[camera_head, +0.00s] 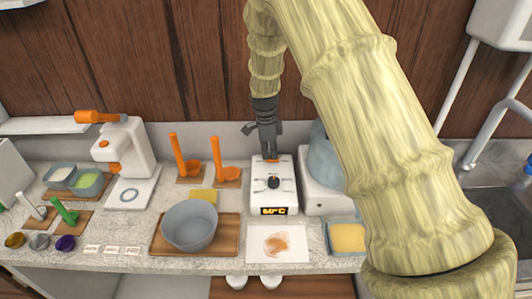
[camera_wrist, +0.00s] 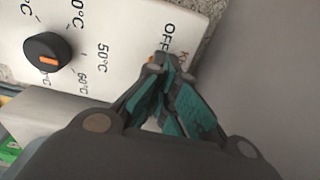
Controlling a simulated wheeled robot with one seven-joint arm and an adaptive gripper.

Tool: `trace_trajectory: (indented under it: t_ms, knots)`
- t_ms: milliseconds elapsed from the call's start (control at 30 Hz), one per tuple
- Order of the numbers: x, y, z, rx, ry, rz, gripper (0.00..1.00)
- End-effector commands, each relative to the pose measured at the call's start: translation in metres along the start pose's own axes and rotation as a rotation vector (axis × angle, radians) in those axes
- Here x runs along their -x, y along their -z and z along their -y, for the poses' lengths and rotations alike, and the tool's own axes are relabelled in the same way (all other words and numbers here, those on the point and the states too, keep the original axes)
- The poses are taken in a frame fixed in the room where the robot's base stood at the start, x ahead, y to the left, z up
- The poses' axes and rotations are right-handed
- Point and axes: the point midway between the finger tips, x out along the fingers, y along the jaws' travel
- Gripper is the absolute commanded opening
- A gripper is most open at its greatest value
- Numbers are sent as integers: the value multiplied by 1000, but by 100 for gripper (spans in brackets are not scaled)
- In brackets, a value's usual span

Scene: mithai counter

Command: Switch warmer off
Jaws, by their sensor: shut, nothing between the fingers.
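The warmer (camera_head: 285,190) is a white box at the middle of the counter, with a black dial knob (camera_head: 273,182) and a lit display (camera_head: 274,211) that appears to read 60°C. In the wrist view the black knob (camera_wrist: 47,54) has an orange mark and temperature labels around it. The word OFF is printed at the panel's far end. My gripper (camera_head: 271,155) points down over the back end of the warmer. Its shut, empty fingertips (camera_wrist: 166,66) are close to OFF in the wrist view. A small orange part (camera_wrist: 151,60) shows beside them, mostly hidden; I cannot tell whether they touch.
A grey bowl (camera_head: 190,226) on a wooden board stands left of the warmer, with orange-handled tools (camera_head: 219,160) behind. A white appliance with a blue-grey bowl (camera_head: 322,158) stands close on the right. A white board (camera_head: 296,254) lies in front. My arm covers the right side.

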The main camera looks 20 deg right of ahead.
Motion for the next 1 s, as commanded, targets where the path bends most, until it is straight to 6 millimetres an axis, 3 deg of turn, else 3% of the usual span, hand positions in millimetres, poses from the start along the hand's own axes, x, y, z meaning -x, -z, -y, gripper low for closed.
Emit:
trace_trajectory:
  t_ms: [33,400,1000]
  knots:
    - [-8,-2,-5,2,-12,-1,0]
    - [-9,-1,-7,3,-15,0,0]
    - [-11,23,-6,-5,-17,-5,0]
